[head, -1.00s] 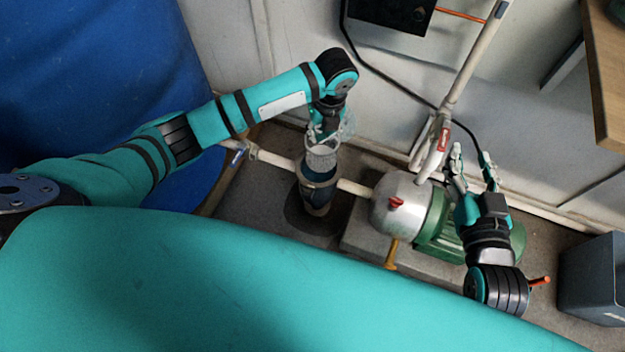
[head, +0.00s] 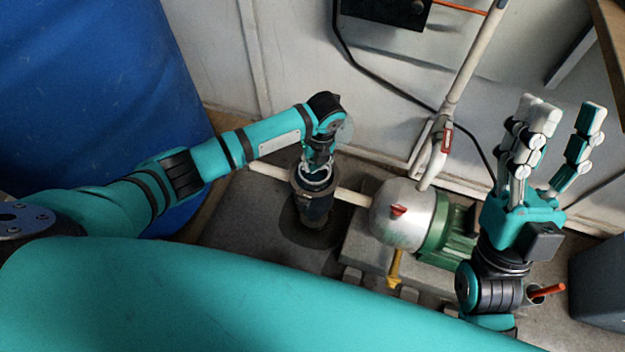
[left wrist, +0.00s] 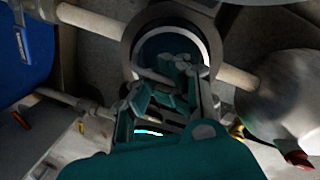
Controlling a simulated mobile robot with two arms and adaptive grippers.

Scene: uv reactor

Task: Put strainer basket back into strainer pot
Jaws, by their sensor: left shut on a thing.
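The dark strainer pot (head: 315,211) stands upright on the floor, joined to pale pipes on both sides. My left gripper (head: 317,168) is right over the pot's open mouth, pointing down, shut on the strainer basket (head: 316,187). The basket's pale rim shows at the mouth; its body is hidden, and I cannot tell how deep it sits. In the left wrist view the left fingers (left wrist: 172,88) are over the pot's round opening, inside its grey rim (left wrist: 129,52). My right gripper (head: 553,135) is open and empty, fingers up, to the right of the pump.
A silver and green pump (head: 408,218) with a red knob stands just right of the pot. A white pipe (head: 455,95) rises behind it. A blue barrel (head: 95,95) is at the left, a dark grey bin (head: 603,285) at the right. Floor in front of the pot is clear.

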